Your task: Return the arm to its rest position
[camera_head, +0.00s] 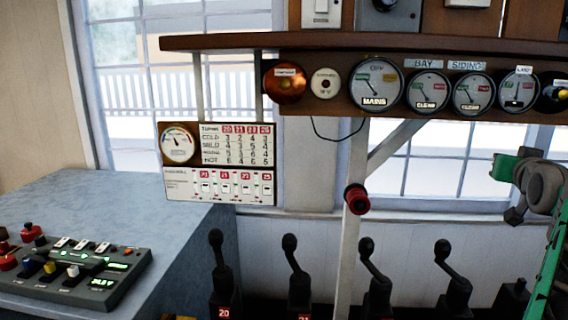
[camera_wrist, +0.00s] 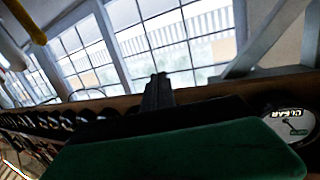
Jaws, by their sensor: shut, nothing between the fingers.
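My gripper (camera_wrist: 158,80) shows in the wrist view as dark fingers standing close together, shut and empty, beyond a broad green part of my own arm. Behind the fingers are a brown wooden edge and bright windows. In the head view, green and grey parts of my arm rise at the right edge, in front of the window and below the dials. I cannot tell the fingers apart there. No lever is visibly touched by my arm in the head view.
Several black levers (camera_head: 367,262) stand along the bottom. A dial shelf (camera_head: 343,110) spans the upper right; a red-knobbed fitting (camera_head: 356,198) sits on the post. A bench (camera_head: 125,205) with a control box (camera_head: 85,270) is at left. One dial (camera_wrist: 292,122) is close at right in the wrist view.

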